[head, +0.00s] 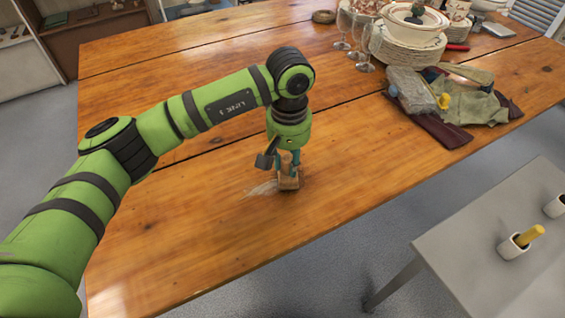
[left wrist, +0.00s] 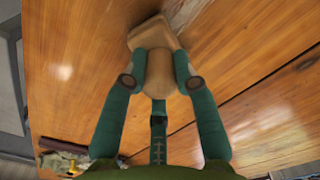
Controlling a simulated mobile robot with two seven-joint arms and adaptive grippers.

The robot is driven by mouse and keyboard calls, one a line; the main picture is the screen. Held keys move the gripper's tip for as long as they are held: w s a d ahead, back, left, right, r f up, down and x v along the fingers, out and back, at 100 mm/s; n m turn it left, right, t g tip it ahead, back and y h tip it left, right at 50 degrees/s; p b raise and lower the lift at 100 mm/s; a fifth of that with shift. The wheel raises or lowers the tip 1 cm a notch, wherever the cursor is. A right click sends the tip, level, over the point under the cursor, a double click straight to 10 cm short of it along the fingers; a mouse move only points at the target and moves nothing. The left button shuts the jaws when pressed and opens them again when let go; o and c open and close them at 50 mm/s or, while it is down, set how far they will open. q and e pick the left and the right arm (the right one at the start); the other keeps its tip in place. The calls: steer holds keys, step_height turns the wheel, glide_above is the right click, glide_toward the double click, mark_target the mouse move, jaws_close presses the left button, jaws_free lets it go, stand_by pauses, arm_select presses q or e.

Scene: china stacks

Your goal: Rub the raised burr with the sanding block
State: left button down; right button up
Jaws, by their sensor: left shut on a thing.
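The sanding block (head: 289,181) is a tan block with a rounded wooden knob. It is at the table's middle front in the head view, and it also shows in the left wrist view (left wrist: 150,30). My left gripper (head: 289,163) is shut on its knob, with green fingers on both sides in the left wrist view (left wrist: 158,75). The block appears to be on or just above the tabletop; I cannot tell which. A pale scuffed patch (head: 262,189), seemingly the raised burr, lies just left of the block and partly beside it. My right gripper is not in view.
The wooden table (head: 180,240) is clear around the block. Stacked plates (head: 405,50), wine glasses (head: 364,55) and a pile of cloths (head: 470,105) stand at the back right.

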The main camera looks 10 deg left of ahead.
arm_select(q)
steer(key=shift+f, duration=0.1)
steer(key=shift+b, duration=0.35)
stand_by(0.3)
steer(key=shift+s+a, duration=0.75)
steer(key=shift+a, duration=0.35)
steer(key=shift+s+a, duration=0.75)
steer(key=shift+a, duration=0.35)
